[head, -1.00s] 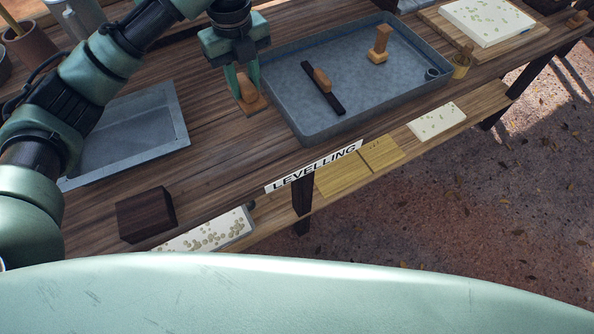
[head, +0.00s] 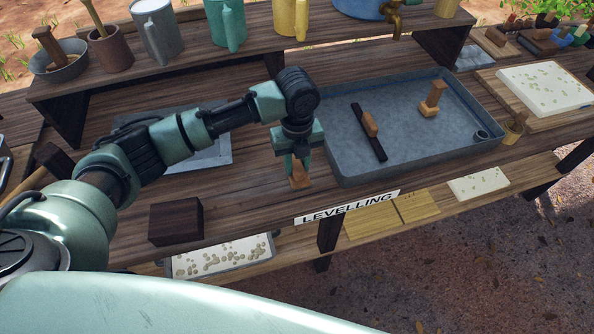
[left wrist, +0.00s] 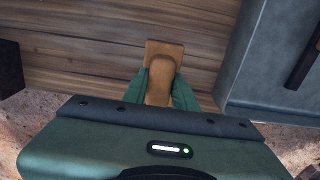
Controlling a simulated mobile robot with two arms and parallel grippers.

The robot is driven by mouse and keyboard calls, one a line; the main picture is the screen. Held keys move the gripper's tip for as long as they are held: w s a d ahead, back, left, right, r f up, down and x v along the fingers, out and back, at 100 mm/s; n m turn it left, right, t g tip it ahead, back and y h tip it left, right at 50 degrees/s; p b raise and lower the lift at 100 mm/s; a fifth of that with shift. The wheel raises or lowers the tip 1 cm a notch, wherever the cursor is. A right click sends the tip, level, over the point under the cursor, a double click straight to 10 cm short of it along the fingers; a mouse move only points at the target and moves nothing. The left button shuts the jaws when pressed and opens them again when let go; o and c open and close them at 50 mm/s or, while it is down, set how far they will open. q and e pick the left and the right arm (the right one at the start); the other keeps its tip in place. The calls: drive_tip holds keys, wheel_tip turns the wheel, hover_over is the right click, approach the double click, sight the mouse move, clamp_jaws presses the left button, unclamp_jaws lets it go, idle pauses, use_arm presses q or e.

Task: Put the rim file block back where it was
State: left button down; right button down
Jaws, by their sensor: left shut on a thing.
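The rim file block (head: 299,179) appears to be the small orange-brown wooden piece with a flat base and rounded grip. My left gripper (head: 297,165) is shut on its grip, just left of the grey tray's near left corner, close to the bench's front edge. In the left wrist view the block (left wrist: 164,54) sits between the fingers (left wrist: 160,88), over bare planks. I cannot tell whether its base touches the bench. My right gripper is not in view.
The grey tray (head: 335,165) holds a dark bar with a wooden grip (head: 369,124) and an upright wooden-handled block (head: 433,98). A dark wooden block (head: 176,222) stands front left. A LEVELLING label (head: 347,208) marks the front edge.

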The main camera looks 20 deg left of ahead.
sight(297, 173)
use_arm(q)
drive_tip(key=shift+f, duration=1.85)
drive_tip(key=c, duration=1.1)
unclamp_jaws()
drive_tip(key=shift+f, duration=0.15)
wheel_tip(297, 173, up, 12)
drive_tip(key=shift+r+b, duration=0.15)
drive_tip(key=shift+b, duration=0.3)
